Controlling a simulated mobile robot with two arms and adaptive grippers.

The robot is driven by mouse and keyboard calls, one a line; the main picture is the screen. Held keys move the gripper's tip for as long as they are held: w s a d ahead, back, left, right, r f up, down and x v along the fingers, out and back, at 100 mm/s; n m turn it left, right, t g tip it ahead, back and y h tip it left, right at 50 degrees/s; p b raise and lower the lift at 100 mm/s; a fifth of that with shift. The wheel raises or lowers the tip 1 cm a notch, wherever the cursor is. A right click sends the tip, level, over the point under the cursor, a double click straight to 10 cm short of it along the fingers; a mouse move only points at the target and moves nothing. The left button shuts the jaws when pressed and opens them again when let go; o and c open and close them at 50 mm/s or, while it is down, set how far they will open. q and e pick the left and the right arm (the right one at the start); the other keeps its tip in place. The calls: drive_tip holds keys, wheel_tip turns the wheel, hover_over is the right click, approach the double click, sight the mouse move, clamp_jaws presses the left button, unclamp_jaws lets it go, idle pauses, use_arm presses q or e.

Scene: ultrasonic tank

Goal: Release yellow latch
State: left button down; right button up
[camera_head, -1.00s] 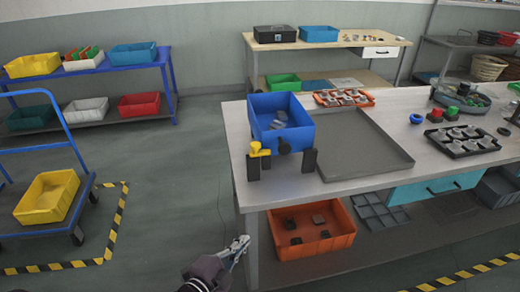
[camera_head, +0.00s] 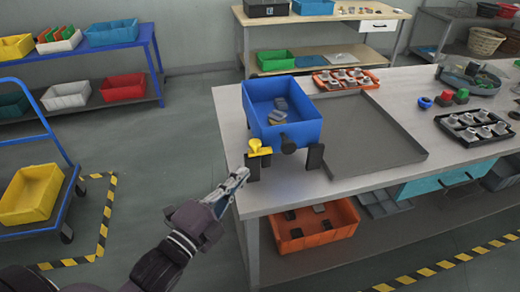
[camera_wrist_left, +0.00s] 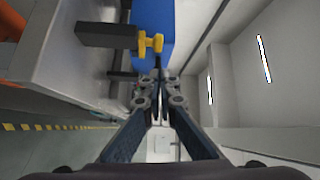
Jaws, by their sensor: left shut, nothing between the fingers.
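The yellow latch (camera_head: 257,148) sits at the front left of the blue tank (camera_head: 275,128), on top of a black post at the table's left corner. My left gripper (camera_head: 240,175) is shut and empty, just below and left of the latch and apart from it. In the left wrist view the yellow latch (camera_wrist_left: 151,44) lies straight ahead of the gripper's closed fingertips (camera_wrist_left: 158,75), with a black post beside it and the blue tank behind. Grey parts lie inside the tank. My right gripper is not in view.
The tank stands on the grey worktable (camera_head: 232,125), with a black knob (camera_head: 288,145) and a second black post (camera_head: 315,157) at its front. An empty grey tray (camera_head: 385,160) lies to its right. An orange bin (camera_head: 310,232) sits below. Open floor lies left of the table.

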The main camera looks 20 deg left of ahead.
sight(253, 146)
use_arm(q)
drive_tip(key=p+x, duration=0.2)
drive_tip(key=x, duration=0.8)
drive_tip(key=shift+p, duration=0.4)
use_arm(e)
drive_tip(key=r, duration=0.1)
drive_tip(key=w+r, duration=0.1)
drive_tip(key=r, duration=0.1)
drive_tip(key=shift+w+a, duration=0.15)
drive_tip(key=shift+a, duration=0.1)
use_arm(q)
drive_tip(key=shift+a, duration=0.1)
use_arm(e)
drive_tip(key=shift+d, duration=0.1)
use_arm(q)
drive_tip(key=shift+s+a+p, duration=0.2)
drive_tip(key=shift+s+a, duration=0.35)
drive_tip(key=shift+a, duration=0.25)
drive_tip(key=shift+s+a+p, duration=0.15)
drive_tip(key=shift+s+a, duration=0.4)
drive_tip(key=shift+a, duration=0.25)
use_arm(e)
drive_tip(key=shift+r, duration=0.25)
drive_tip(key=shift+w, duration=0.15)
